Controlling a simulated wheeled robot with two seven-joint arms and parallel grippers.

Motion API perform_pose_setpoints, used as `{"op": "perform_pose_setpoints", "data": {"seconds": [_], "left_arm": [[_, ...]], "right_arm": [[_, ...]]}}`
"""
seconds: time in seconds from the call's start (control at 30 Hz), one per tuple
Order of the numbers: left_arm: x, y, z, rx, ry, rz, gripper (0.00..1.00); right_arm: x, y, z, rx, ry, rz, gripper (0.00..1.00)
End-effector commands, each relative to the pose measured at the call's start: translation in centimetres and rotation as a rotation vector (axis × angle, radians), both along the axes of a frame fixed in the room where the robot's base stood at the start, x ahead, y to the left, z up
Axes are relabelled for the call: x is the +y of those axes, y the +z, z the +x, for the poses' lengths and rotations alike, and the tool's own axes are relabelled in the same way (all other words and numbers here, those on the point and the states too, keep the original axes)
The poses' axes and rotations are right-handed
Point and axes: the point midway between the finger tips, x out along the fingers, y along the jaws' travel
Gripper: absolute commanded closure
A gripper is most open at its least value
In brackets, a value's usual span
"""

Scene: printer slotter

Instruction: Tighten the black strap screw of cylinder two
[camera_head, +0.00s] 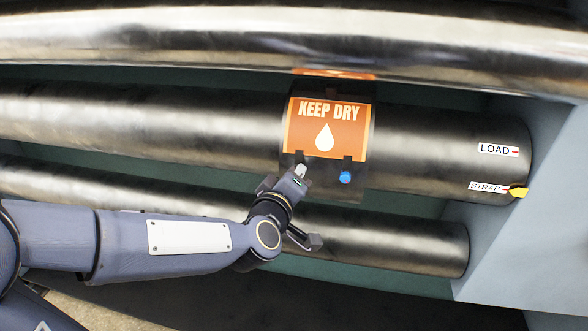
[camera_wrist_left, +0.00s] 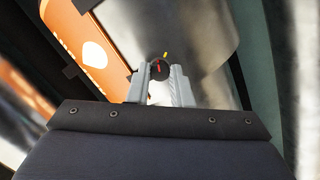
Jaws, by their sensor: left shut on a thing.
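The middle metal cylinder (camera_head: 430,150) carries a dark strap band with an orange KEEP DRY label (camera_head: 327,128). My left gripper (camera_head: 300,171) is at the band's lower left, below the label. In the left wrist view its two grey fingers (camera_wrist_left: 160,80) are shut on the black strap screw (camera_wrist_left: 159,69), a round dark head with a red mark. A small yellow mark (camera_wrist_left: 166,54) shows just beyond the screw head. In the head view the gripper hides the black screw. A blue screw (camera_head: 345,177) sits right of it on the same band. My right gripper is not in view.
A large shiny cylinder (camera_head: 300,45) runs above and a thinner one (camera_head: 400,245) below. LOAD (camera_head: 498,150) and STRAP (camera_head: 488,187) labels sit at the middle cylinder's right end, with a yellow piece (camera_head: 518,191) beside STRAP. A pale blue wall (camera_head: 530,240) stands at right.

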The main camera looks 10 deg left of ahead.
Motion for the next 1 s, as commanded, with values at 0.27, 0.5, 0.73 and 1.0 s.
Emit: {"op": "perform_pose_setpoints", "data": {"seconds": [0.27, 0.5, 0.73, 1.0], "left_arm": [[-0.1, 0.2, -0.1, -0.004, -0.027, 0.253, 1.00], [-0.1, 0.2, -0.1, -0.011, -0.043, 0.425, 1.00], [-0.1, 0.0, -0.1, -0.015, -0.053, 0.528, 1.00], [-0.1, -0.1, -0.1, -0.016, -0.058, 0.575, 1.00]], "right_arm": [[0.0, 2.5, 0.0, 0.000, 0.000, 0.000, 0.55], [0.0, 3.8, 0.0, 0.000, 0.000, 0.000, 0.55], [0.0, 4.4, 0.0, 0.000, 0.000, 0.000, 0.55], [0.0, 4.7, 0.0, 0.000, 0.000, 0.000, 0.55]]}}
